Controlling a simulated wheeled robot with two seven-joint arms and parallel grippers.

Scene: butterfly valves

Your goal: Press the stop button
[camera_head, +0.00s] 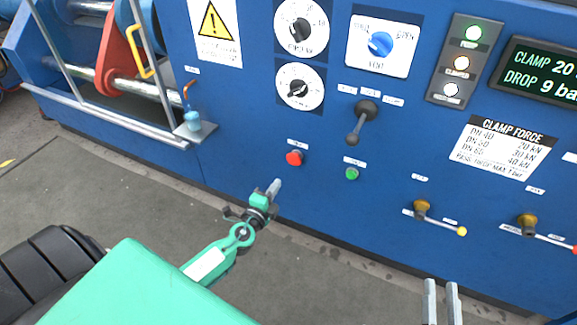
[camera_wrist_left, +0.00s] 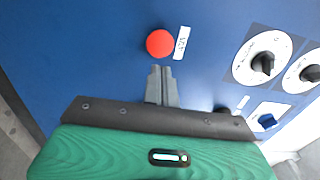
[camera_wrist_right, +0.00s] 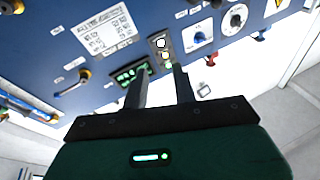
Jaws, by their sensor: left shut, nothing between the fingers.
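The red stop button (camera_head: 294,158) sits on the blue panel, left of the green button (camera_head: 352,174). A small label is above it. My left gripper (camera_head: 274,186) is shut and empty, below and left of the red button in the head view. In the left wrist view the red button (camera_wrist_left: 160,43) shows just beyond the shut fingertips (camera_wrist_left: 161,70); a gap seems to separate them. My right gripper (camera_head: 441,286) is at the bottom of the head view. In the right wrist view its fingers (camera_wrist_right: 158,76) stand apart with nothing between them.
A black-knobbed lever (camera_head: 362,120) juts out above the green button. The floor before the panel is clear.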

